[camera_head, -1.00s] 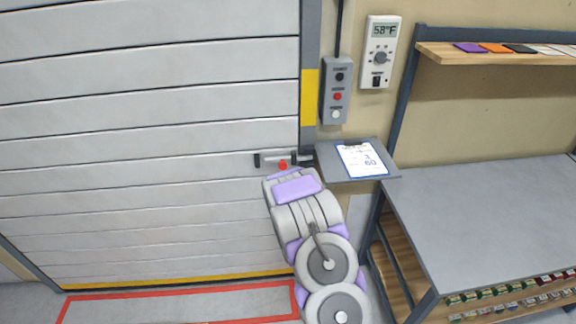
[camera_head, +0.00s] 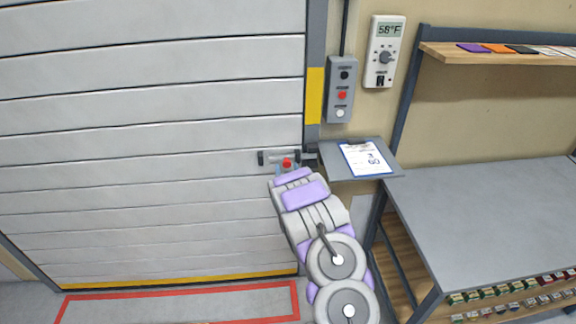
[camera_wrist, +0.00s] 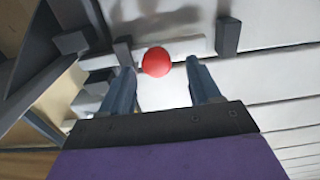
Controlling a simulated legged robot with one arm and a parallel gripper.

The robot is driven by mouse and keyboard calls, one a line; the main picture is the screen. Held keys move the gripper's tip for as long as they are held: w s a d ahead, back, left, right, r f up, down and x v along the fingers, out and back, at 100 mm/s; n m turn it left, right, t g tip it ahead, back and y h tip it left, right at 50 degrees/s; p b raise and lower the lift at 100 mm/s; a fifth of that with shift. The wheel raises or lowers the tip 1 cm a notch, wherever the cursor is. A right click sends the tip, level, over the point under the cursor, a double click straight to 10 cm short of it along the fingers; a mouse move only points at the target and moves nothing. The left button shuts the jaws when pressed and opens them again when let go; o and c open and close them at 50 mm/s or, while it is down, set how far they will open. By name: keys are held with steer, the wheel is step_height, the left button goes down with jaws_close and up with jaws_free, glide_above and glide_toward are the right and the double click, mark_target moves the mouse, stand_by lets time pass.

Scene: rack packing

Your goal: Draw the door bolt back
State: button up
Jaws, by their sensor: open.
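The door bolt (camera_head: 273,158) is a horizontal bar with dark end brackets on the white slatted door (camera_head: 150,140), near its right edge. Its red knob (camera_head: 287,162) shows just beyond the end of my arm; the fingers are hidden in the head view. In the wrist view the red knob (camera_wrist: 156,62) lies ahead of my gripper (camera_wrist: 165,80), between the two blue-grey fingers and nearer the left one. The fingers are apart and empty. Whether either finger touches the knob, I cannot tell.
A small grey shelf with a clipboard (camera_head: 364,159) juts out right of the bolt. A button box (camera_head: 341,90) and a thermostat (camera_head: 384,51) hang above it. A grey workbench (camera_head: 480,215) stands at right. A red-outlined floor area (camera_head: 180,290) lies before the door.

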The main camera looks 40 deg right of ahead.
mark_target(287, 165)
steer(key=shift+w+a+r, duration=0.2)
steer(key=shift+w, duration=0.35)
steer(key=d, duration=0.1)
steer(key=w+d, duration=0.2)
steer(key=shift+f, duration=0.35)
steer(key=shift+s+d+r, duration=0.1)
steer(key=shift+d, duration=0.25)
steer(key=shift+w+a, duration=0.25)
steer(key=shift+a, duration=0.3)
steer(key=shift+a+r, duration=0.1)
steer(key=shift+a, duration=0.05)
steer(key=shift+c, duration=0.3)
steer(key=shift+s, duration=0.1)
steer(key=c, duration=0.3)
steer(key=shift+d, duration=0.35)
steer(key=c, duration=0.5)
steer(key=shift+a, duration=0.1)
jaws_close()
